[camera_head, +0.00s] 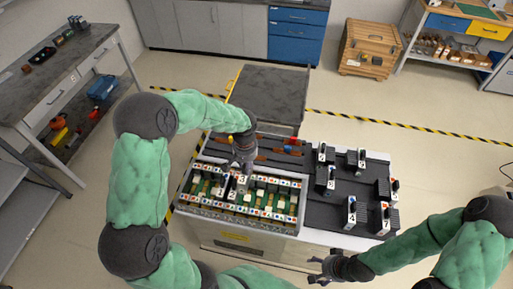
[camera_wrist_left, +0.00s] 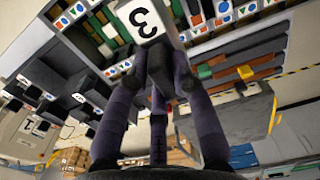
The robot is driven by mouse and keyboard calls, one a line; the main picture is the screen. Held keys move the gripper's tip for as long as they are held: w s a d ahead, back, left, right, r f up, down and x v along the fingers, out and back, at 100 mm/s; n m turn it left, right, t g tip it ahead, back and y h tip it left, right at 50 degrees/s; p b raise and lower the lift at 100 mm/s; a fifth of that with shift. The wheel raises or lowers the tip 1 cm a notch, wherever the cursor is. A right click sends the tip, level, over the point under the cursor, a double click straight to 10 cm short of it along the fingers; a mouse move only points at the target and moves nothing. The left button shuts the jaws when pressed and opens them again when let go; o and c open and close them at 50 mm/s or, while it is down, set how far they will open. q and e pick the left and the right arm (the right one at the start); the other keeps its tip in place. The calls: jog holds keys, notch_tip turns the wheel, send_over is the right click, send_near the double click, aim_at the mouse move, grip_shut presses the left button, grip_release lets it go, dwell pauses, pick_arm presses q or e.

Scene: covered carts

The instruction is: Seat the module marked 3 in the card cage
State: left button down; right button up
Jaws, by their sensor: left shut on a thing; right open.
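The module marked 3 (camera_wrist_left: 147,18) has a white face with a black 3. My left gripper (camera_head: 241,168) is shut on it over the card cage (camera_head: 250,214), and its fingers (camera_wrist_left: 158,70) show on both sides of the module in the left wrist view. I cannot tell how far the module's lower end is inside a slot. The card cage has rows of coloured marks along its rails and green boards inside. Dark modules with white faces (camera_head: 219,188) stand in it beside my gripper. My right gripper (camera_head: 322,269) is open and empty, in front of the cart.
A dark tray surface (camera_head: 325,208) right of the cage holds several black modules with numbered white faces. A strip with orange and dark parts (camera_head: 280,155) lies behind the cage. A grey covered cart (camera_head: 268,92) stands behind. A wooden crate (camera_head: 369,48) is at the back right.

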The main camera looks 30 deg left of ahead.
pick_arm(q)
jog(key=shift+r, duration=0.15)
dwell(0.5)
notch_tip(320, 180, down, 15)
jog(key=b, duration=1.2)
jog(key=shift+b, duration=0.3)
dwell(0.6)
dwell(0.6)
jog(key=c, duration=1)
grip_release()
jog(key=shift+s, duration=0.1)
notch_tip(320, 180, up, 12)
jog(key=shift+f, duration=0.1)
